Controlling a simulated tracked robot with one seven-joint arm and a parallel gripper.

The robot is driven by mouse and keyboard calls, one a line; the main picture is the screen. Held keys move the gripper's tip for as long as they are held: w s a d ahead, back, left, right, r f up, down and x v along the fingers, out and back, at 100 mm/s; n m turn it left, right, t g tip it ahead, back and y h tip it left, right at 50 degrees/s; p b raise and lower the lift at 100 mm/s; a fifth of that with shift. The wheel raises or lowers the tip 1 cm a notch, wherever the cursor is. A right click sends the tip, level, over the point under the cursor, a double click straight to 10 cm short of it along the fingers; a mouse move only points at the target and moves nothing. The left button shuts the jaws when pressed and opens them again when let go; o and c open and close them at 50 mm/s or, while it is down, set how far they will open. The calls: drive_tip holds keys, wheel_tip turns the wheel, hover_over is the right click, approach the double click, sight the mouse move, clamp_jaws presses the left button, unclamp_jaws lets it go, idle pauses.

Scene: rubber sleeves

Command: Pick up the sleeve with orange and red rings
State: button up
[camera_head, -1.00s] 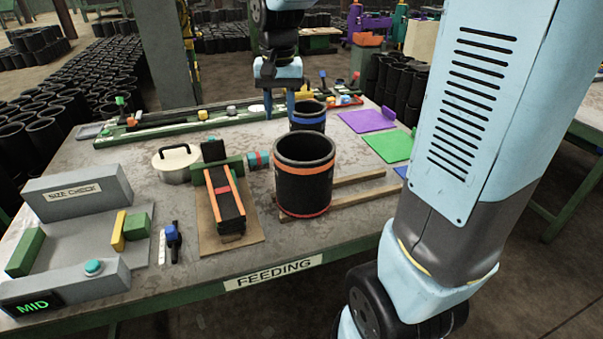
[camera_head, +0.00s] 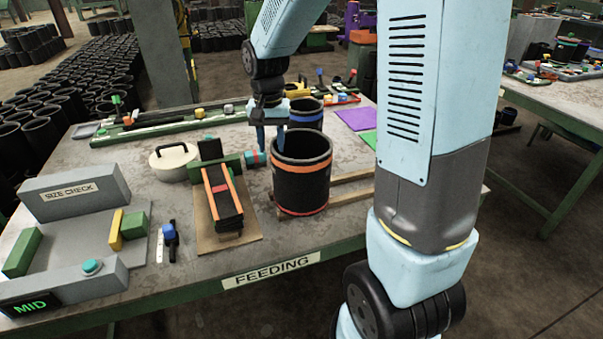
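The sleeve with orange and red rings (camera_head: 301,187) is a wide black cylinder standing upright on the table. Its orange ring is near the top and its red ring near the base. My gripper (camera_head: 270,142) points down at the sleeve's far left rim, with its blue fingers apart. Whether one finger is inside the rim or both are behind it, I cannot tell. A smaller black sleeve with a blue ring (camera_head: 306,118) stands just behind.
Two wooden rails (camera_head: 352,195) lie right of the sleeve. A wooden board with a black-and-orange strip fixture (camera_head: 225,200) is at its left, near a lidded pot (camera_head: 173,165) and the size-check station (camera_head: 75,190). Purple (camera_head: 355,119) and green (camera_head: 368,143) mats lie at the back right.

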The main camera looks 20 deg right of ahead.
drive_tip(key=shift+w+d+f, duration=0.1)
drive_tip(key=shift+w+f, duration=0.05)
drive_tip(key=shift+f, duration=2.45)
drive_tip(key=shift+c, duration=0.2)
clamp_jaws()
drive_tip(key=shift+r, duration=0.1)
